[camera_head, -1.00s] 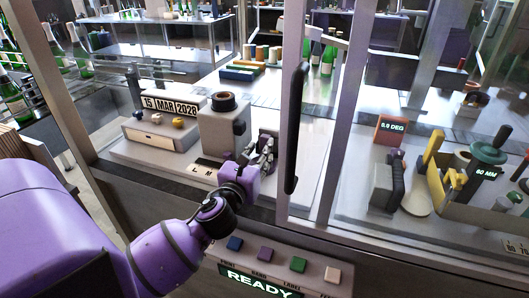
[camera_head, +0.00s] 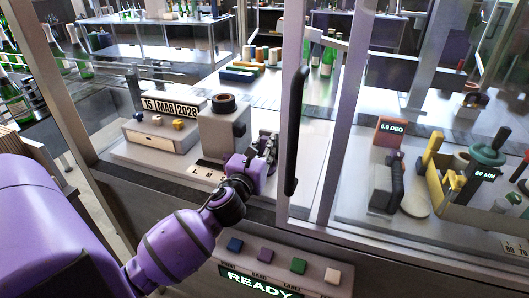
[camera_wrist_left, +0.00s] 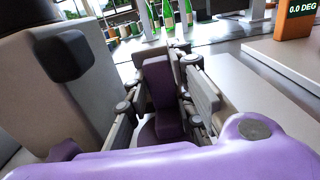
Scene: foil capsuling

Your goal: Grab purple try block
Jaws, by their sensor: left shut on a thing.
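My left gripper (camera_head: 268,148) reaches in from the left, past the window frame, to the right of the grey machine with the black roll. In the left wrist view its fingers (camera_wrist_left: 165,95) are closed around a dark purple block (camera_wrist_left: 164,98), which stands upright between them. In the head view the block is hidden behind the gripper, so I cannot tell whether it is clear of the surface. My right gripper is not in view.
The grey machine (camera_head: 222,128) stands close left of the gripper. The black handle (camera_head: 296,130) and window post are close on its right. A button panel (camera_head: 285,262) reading READY is in front. Bottles (camera_head: 327,60) and coloured rolls stand at the back.

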